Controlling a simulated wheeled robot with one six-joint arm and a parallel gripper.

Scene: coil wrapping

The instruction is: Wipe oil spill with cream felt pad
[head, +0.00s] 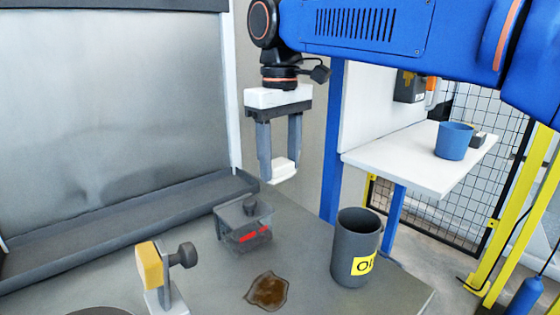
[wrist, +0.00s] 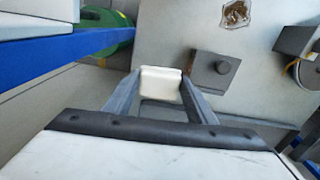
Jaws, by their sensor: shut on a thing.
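The cream felt pad (head: 281,170) is held between the fingertips of my gripper (head: 279,160), raised above the grey worktop. In the wrist view the pad (wrist: 160,84) shows as a pale block between both fingers of my gripper (wrist: 160,88). The oil spill (head: 268,291) is a brown puddle on the worktop, lower and nearer than my gripper in the head view. It also shows at the top of the wrist view (wrist: 235,14). The pad is apart from the spill.
A dark grey cup with a yellow label (head: 355,247) stands right of the spill. A grey block with a knob and red marking (head: 243,226) stands behind it. A yellow-and-grey clamp (head: 160,270) is at left. A blue cup (head: 454,142) is on the white side table (head: 400,160).

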